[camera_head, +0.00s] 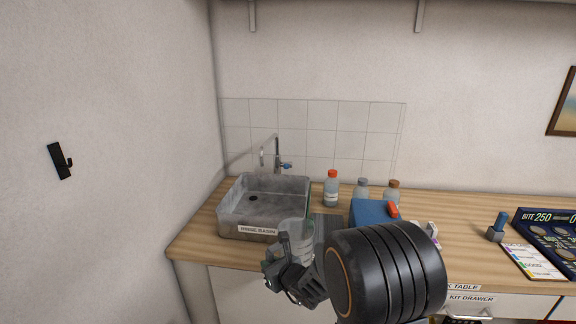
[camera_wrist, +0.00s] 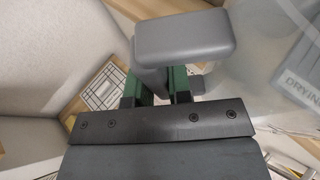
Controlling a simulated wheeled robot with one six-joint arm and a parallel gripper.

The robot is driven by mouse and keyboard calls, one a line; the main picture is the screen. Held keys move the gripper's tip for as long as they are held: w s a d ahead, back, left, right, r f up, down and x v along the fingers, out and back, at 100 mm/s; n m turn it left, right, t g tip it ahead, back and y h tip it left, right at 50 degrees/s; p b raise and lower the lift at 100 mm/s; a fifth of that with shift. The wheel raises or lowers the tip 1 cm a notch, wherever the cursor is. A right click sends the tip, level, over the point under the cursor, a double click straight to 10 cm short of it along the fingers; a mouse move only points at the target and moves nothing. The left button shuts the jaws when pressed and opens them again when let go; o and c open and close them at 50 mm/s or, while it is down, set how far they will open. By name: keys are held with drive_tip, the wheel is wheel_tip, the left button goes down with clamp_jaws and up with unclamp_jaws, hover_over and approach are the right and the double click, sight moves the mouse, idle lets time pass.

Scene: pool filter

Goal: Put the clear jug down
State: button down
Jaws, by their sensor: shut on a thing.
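My gripper (camera_head: 284,268) is in front of the counter's front edge in the head view, close below the rinse basin. In the wrist view its green-lined fingers (camera_wrist: 160,88) are shut on the grey handle (camera_wrist: 186,42) of the clear jug. The jug's see-through body (camera_wrist: 262,55) spreads to the right of the handle. In the head view the clear jug (camera_head: 297,238) shows faintly above the gripper, partly hidden by my arm. I cannot tell whether its base touches anything.
The rinse basin (camera_head: 228,222) with a tap (camera_head: 278,158) stands at the counter's left. A grey drying mat (camera_head: 329,230) lies right of it, partly hidden. Bottles (camera_head: 331,190) and a blue box (camera_head: 371,211) stand behind my arm. Bare wood (camera_head: 455,213) shows at the right.

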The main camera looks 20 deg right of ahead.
sight(309, 236)
drive_tip(key=w+d+r+p, duration=0.3)
drive_tip(key=w+d+p, duration=0.15)
drive_tip(key=d, duration=0.35)
drive_tip(key=w+d+r+p, duration=0.3)
drive_tip(key=w+d+r, duration=0.15)
drive_tip(key=d, duration=0.45)
drive_tip(key=shift+a+f, duration=0.2)
drive_tip(key=shift+f, duration=4.4)
drive_tip(key=shift+f, duration=0.15)
drive_tip(key=c, duration=1.1)
unclamp_jaws()
drive_tip(key=shift+o, duration=0.2)
